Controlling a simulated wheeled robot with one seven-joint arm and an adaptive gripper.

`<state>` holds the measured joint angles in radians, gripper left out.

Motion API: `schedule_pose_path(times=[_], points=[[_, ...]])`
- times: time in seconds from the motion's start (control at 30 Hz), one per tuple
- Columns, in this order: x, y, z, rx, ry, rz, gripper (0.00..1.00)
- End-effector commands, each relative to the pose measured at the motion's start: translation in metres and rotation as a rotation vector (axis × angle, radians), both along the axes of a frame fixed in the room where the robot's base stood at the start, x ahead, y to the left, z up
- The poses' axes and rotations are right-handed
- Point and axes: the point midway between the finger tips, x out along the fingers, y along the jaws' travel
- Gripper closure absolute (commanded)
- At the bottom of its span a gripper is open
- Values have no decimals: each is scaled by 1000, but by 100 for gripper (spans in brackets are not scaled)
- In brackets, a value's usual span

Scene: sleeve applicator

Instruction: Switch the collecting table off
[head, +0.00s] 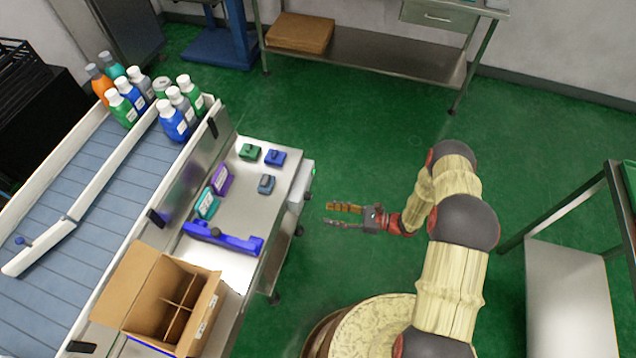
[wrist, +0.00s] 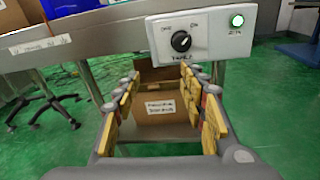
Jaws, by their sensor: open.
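The table's control box (wrist: 201,32) is a white panel under the table edge, at the top of the wrist view. It carries a black rotary knob (wrist: 181,41) with small markings around it and a bright green lamp (wrist: 237,20) on its right. In the head view the box (head: 300,186) shows at the table's right side. My gripper (head: 342,215) is open and empty, to the right of the box and apart from it. In the wrist view its two fingers (wrist: 165,82) are spread, below the knob. The collecting table (head: 258,203) has a steel top.
On the table stand an open divided carton (head: 150,290), a blue bar (head: 222,238) and several small coloured pieces. Several bottles (head: 120,105) stand on the conveyor (head: 75,195) behind. A labelled cardboard box (wrist: 160,110) sits low beneath the control box. Green floor is clear around my gripper.

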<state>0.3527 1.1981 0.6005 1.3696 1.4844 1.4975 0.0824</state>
Motion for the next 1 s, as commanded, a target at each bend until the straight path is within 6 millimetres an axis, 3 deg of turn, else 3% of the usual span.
schedule_pose_path(times=[0.1,0.23,0.7,1.0], points=[[24,-7,11,36,-19,-67,58],[30,-5,19,69,-20,-87,58],[51,55,19,69,-19,-83,58],[55,66,20,69,-19,-85,58]])
